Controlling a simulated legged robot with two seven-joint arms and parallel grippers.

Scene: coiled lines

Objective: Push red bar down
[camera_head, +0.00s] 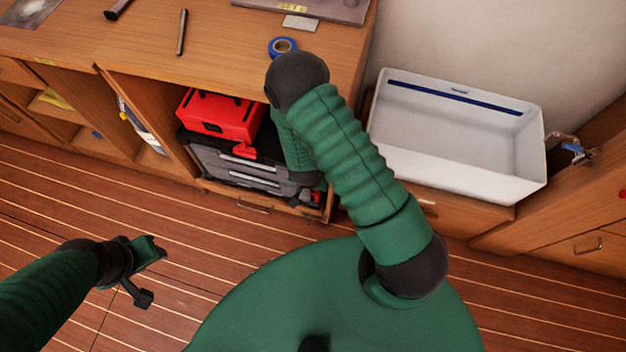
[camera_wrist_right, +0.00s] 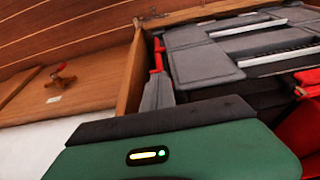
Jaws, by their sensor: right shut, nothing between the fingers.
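A narrow red bar (camera_wrist_right: 158,55) stands beside a grey toolbox (camera_wrist_right: 200,60) and close to a wooden cabinet wall in the right wrist view. A small red piece at the toolbox's right end (camera_head: 316,198) shows in the head view and looks like the same bar. My right gripper (camera_wrist_right: 165,120) fills the bottom of the wrist view, shut and empty, in front of the toolbox. Its contact with the bar cannot be told, and my own arm hides it in the head view. My left gripper (camera_head: 143,272) is open and empty above the floor.
A red case (camera_head: 219,112) sits on the grey toolbox inside the open cabinet (camera_head: 155,90). A white bin (camera_head: 455,140) stands at the right. Blue tape (camera_head: 282,46) lies on the countertop (camera_head: 220,45). The wooden floor (camera_head: 60,205) is clear at the left.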

